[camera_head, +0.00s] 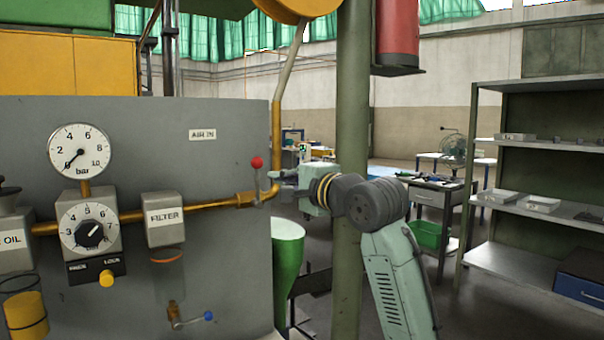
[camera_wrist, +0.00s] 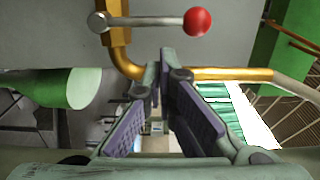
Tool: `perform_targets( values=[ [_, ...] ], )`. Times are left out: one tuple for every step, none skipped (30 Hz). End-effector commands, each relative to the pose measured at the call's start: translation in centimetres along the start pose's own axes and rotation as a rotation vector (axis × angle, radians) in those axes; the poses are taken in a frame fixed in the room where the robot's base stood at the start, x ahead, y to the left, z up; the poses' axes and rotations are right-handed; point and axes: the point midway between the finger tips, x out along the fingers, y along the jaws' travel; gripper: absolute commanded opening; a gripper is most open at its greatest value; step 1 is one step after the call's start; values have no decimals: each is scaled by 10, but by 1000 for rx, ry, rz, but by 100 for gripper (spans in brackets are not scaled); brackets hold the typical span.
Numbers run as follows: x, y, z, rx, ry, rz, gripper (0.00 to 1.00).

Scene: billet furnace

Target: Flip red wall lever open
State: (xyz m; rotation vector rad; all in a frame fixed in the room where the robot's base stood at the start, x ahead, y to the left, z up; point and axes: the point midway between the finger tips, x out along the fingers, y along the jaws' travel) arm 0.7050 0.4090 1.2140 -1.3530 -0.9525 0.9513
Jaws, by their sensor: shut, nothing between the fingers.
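The wall lever is a thin metal rod with a red ball knob (camera_head: 257,162), standing upright on the brass pipe at the right edge of the grey panel. In the wrist view the metal rod (camera_wrist: 150,21) runs sideways to the red ball (camera_wrist: 198,22). My gripper (camera_head: 279,184) is just right of the lever in the head view, pointing left at the panel edge. In the wrist view its fingers (camera_wrist: 159,67) converge at the tips, shut and empty, below the rod and apart from it in the picture. Whether the tips touch the pipe is unclear.
The grey panel (camera_head: 110,130) carries a bar gauge (camera_head: 81,151), a regulator (camera_head: 90,227), a FILTER block (camera_head: 165,218) and a small blue-tipped valve (camera_head: 209,315). A brass pipe (camera_head: 276,130) rises beside the lever. A green post (camera_head: 351,110) stands close to my arm. Shelves (camera_head: 540,205) stand at right.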

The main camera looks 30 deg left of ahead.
Motion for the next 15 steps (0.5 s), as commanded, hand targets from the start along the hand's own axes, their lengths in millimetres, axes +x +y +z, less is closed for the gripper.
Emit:
perform_targets(
  values=[
    [1, -1, 5, -1, 0, 0, 0],
    [2, -1, 7, -1, -1, 0, 0],
    [2, 0, 9, 0, -1, 0, 0],
    [2, 0, 10, 0, -1, 0, 0],
    [2, 0, 11, 0, -1, 0, 0],
    [2, 0, 12, 0, 0, 0, 0],
    [3, 0, 12, 0, 0, 0, 0],
    [3, 0, 12, 0, 0, 0, 0],
    [3, 0, 12, 1, 0, 0, 0],
    [3, 0, 12, 1, 0, 0, 0],
    [3, 0, 12, 1, 0, 0, 0],
    [3, 0, 12, 1, 0, 0, 0],
    [2, 0, 12, 1, 0, 0, 0],
    [2, 0, 12, 1, 0, 0, 0],
    [2, 0, 12, 0, 0, 0, 0]
  ],
)
